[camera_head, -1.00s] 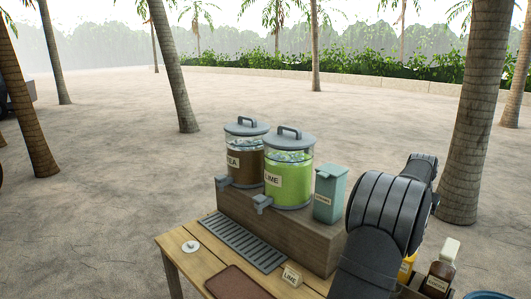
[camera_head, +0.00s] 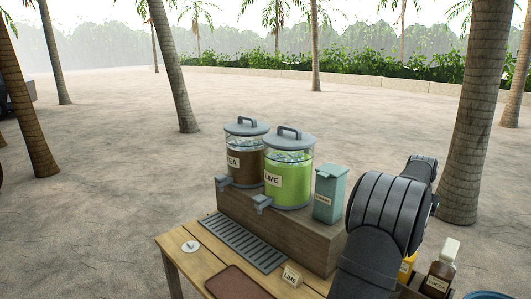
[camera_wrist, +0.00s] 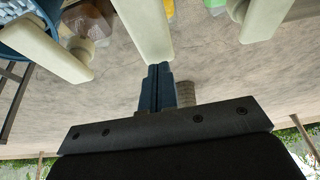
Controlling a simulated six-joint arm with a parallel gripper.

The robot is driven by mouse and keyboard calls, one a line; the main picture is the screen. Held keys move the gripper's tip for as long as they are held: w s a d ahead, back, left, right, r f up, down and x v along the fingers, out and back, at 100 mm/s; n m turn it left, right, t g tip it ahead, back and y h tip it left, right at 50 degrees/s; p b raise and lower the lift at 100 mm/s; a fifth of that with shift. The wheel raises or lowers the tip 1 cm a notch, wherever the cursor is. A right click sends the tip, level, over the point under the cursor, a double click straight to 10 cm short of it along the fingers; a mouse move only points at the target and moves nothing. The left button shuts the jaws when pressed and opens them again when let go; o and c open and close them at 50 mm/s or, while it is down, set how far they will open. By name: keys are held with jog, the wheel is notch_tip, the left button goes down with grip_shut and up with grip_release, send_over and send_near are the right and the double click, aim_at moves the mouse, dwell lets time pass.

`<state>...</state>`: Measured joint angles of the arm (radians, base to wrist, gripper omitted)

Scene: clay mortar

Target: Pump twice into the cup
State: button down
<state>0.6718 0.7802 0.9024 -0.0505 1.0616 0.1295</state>
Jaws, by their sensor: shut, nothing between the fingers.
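In the wrist view my gripper (camera_wrist: 158,70) is shut and empty. Its fingertips are at the end of the middle of several cream pump-like pieces (camera_wrist: 145,30); I cannot tell if they touch. Similar cream pieces are at the left (camera_wrist: 50,45) and right (camera_wrist: 262,15). Beyond them are partly cut-off yellow (camera_wrist: 168,9) and brown (camera_wrist: 90,20) items. In the head view a brown bottle (camera_head: 437,276) with a cream top (camera_head: 450,248) stands at the lower right, beside a yellow bottle (camera_head: 406,268). My arm hides the gripper there. I cannot make out a cup.
Tea (camera_head: 245,160) and lime (camera_head: 290,185) dispensers and a teal box (camera_head: 328,195) stand on a raised block. A blue rim (camera_head: 487,295) shows lower right.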

jog(key=shift+f, duration=1.4)
jog(key=shift+r, duration=1.6)
jog(key=shift+f, duration=1.6)
jog(key=shift+r, duration=1.6)
